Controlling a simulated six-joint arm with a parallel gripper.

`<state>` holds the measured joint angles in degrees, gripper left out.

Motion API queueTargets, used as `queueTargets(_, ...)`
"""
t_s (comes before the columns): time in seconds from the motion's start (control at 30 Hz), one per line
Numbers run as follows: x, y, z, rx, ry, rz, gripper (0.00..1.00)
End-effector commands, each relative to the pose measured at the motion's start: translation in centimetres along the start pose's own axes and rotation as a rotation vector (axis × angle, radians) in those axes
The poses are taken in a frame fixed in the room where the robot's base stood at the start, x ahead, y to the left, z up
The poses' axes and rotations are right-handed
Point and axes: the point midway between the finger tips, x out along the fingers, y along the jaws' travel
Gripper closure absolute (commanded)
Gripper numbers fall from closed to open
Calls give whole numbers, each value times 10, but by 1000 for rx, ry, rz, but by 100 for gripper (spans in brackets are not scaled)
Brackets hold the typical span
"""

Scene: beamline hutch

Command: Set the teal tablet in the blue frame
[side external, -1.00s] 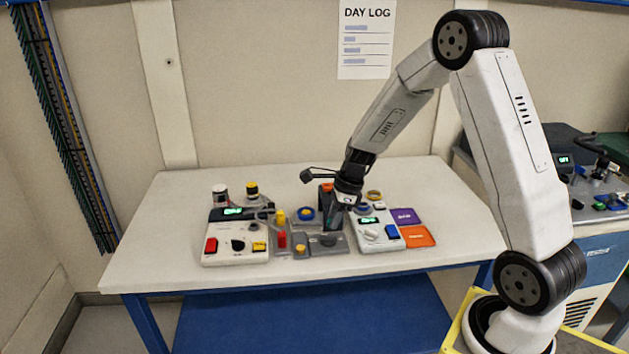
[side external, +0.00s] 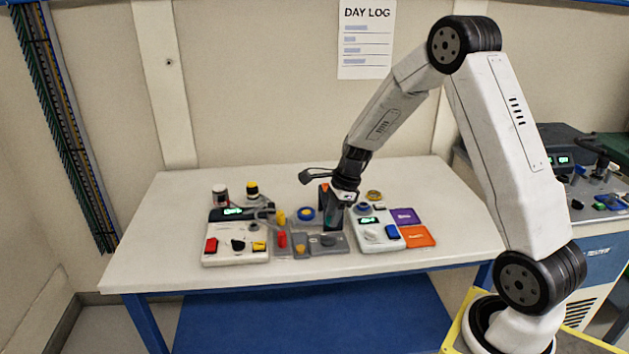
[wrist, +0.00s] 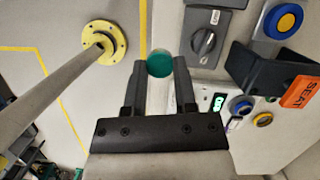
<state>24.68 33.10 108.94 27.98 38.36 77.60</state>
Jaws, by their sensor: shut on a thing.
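The teal tablet (wrist: 159,64) is a small round disc held between the two fingertips of my gripper (wrist: 160,76) in the wrist view. My gripper is shut on it. In the side view my gripper (side external: 335,222) points down over the middle of the table's devices, and the tablet is hard to make out there. A blue ring with a yellow middle (wrist: 283,20) lies to the upper right in the wrist view; it also shows left of my gripper in the side view (side external: 306,213). A second blue ring (wrist: 240,107) sits right of my gripper. I cannot tell which is the frame.
A dark bracket with an orange SEAT label (wrist: 300,92) stands close by my gripper. A grey panel with a dark knob (wrist: 205,42) is near the fingertips. White control boxes (side external: 235,243) flank the middle. The table's left end (side external: 160,235) is clear.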

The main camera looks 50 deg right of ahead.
Motion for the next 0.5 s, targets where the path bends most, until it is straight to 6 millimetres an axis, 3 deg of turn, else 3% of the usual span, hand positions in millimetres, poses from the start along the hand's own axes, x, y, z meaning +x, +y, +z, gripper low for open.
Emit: queueTargets(0.5, 5, -35, 2, -711, 1, 220, 100)
